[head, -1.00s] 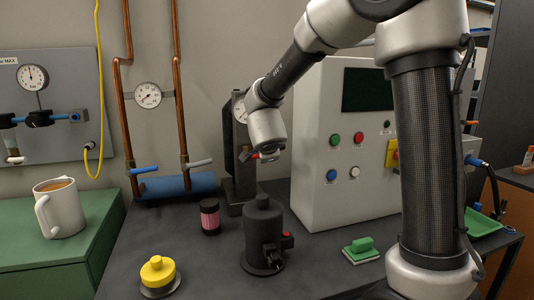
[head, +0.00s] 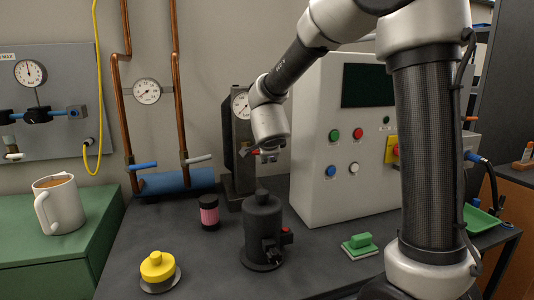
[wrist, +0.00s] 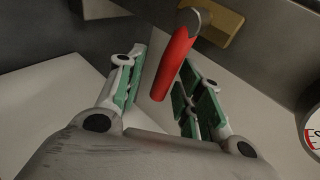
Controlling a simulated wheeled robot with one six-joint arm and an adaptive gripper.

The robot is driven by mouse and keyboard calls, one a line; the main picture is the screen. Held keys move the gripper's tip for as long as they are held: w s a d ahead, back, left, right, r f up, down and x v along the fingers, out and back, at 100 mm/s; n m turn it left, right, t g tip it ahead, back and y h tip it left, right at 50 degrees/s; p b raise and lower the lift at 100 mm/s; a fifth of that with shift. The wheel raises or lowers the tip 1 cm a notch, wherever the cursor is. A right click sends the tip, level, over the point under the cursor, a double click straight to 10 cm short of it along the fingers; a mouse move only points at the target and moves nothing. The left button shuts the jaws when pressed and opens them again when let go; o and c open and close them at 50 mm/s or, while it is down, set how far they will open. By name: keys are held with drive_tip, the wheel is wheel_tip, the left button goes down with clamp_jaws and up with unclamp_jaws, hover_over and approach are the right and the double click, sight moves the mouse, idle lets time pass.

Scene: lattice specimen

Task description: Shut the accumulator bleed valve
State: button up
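A red lever (wrist: 176,62) hangs from a brass-coloured mount (wrist: 218,22) on a dark grey body in the wrist view. No readable label shows which valve it is. My gripper (wrist: 158,88) is open, with green-padded fingers on either side of the lever. The lever's lower end lies between the fingers in the picture; I cannot tell whether it touches the right one. In the head view, my gripper (head: 262,155) points down beside the dark grey gauge stand (head: 233,150), and it mostly hides the lever there.
A white control box (head: 312,150) stands close on the right. A black cylinder (head: 262,228) and a pink-banded jar (head: 209,212) stand below and in front. Behind left, copper pipes (head: 180,90) have a blue lever (head: 143,165) and a pale lever (head: 199,159). A mug (head: 60,207) is far left.

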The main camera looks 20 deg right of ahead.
drive_tip(key=shift+r, duration=0.1)
drive_tip(key=v, duration=1.2)
